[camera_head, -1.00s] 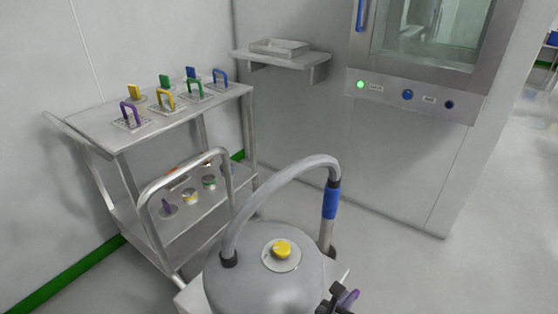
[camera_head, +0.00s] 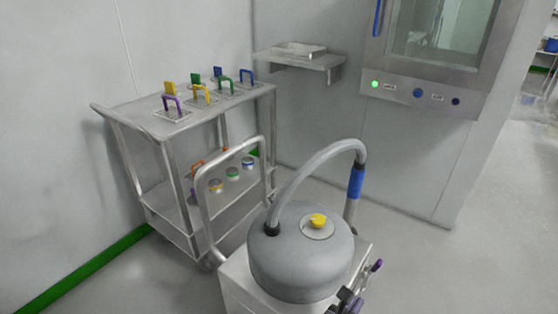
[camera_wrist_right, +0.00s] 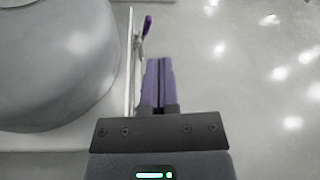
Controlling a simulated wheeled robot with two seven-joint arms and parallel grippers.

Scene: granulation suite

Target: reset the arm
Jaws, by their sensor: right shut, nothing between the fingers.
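My right gripper (camera_head: 354,302) shows at the bottom edge of the head view, beside the right side of the grey domed machine (camera_head: 290,262). In the right wrist view its two purple fingers (camera_wrist_right: 158,62) are together with nothing between them. The machine's body (camera_wrist_right: 50,70) lies left of the fingers, apart from them. A purple-tipped lever (camera_head: 377,265) stands out from the machine's side; it also shows ahead of the fingers in the wrist view (camera_wrist_right: 148,24), apart from them. My left gripper is in neither view.
A steel trolley (camera_head: 150,135) at the left holds coloured handles on top and several small pots (camera_head: 232,173) below. A bent hose (camera_head: 318,158) arches over the machine. A wall shelf (camera_head: 325,62) and a cabinet (camera_head: 415,90) stand behind. The floor (camera_head: 430,270) at right is clear.

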